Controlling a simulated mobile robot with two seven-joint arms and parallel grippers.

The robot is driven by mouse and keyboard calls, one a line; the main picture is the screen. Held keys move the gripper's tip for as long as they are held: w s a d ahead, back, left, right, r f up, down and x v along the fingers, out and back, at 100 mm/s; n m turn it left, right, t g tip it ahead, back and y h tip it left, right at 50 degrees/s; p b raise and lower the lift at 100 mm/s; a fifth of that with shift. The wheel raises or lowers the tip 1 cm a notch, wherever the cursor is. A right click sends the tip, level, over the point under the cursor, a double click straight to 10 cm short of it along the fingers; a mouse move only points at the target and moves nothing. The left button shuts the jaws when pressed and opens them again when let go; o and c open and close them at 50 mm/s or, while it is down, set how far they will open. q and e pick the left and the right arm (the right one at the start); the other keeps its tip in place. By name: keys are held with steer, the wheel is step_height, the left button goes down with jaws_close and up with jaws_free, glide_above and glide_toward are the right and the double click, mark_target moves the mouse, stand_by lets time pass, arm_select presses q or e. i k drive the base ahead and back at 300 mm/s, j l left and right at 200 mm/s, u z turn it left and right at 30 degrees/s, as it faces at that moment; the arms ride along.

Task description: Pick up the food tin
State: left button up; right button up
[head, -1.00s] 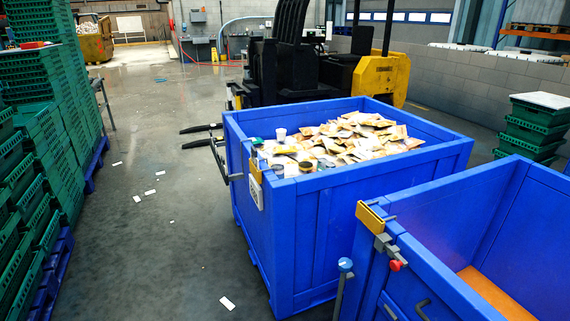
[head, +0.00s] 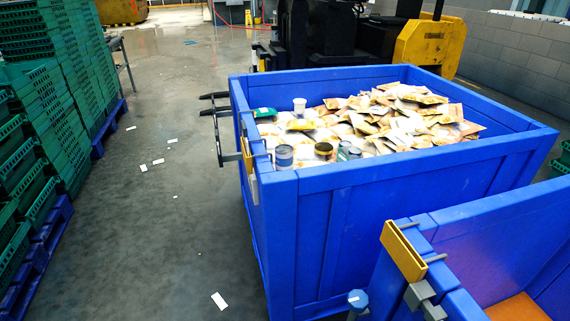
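Several tins lie near the front left corner inside the large blue crate (head: 400,200). A blue-grey tin (head: 284,156) stands by the front wall. A dark tin with a yellowish top (head: 323,150) is to its right. A grey-blue tin (head: 347,152) is further right, partly hidden by the crate's front wall. I cannot tell which tin is the one named. Neither of my grippers is in view.
Pouches (head: 410,110) fill most of the crate, with a white cup (head: 299,105) and a green item (head: 265,113) at left. A second blue crate (head: 490,240) stands front right. Green crates (head: 60,110) are stacked left. A forklift (head: 425,45) is behind.

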mark_target(284, 153)
steer(key=i+j+z, duration=0.15)
steer(key=z, duration=0.3)
steer(key=i+j+z, duration=0.1)
steer(key=z, duration=0.35)
steer(key=j+z, duration=0.3)
steer(key=z, duration=0.15)
steer(key=i+j+z, duration=0.1)
steer(key=j+z, duration=0.15)
steer(key=z, duration=0.2)
steer(key=j+z, duration=0.15)
steer(key=j, duration=0.4)
steer(key=j+z, duration=0.15)
steer(key=j, duration=0.45)
steer(key=j+z, duration=0.15)
steer(key=j, duration=0.4)
steer(key=k+j+z, duration=0.15)
steer(key=j, duration=0.4)
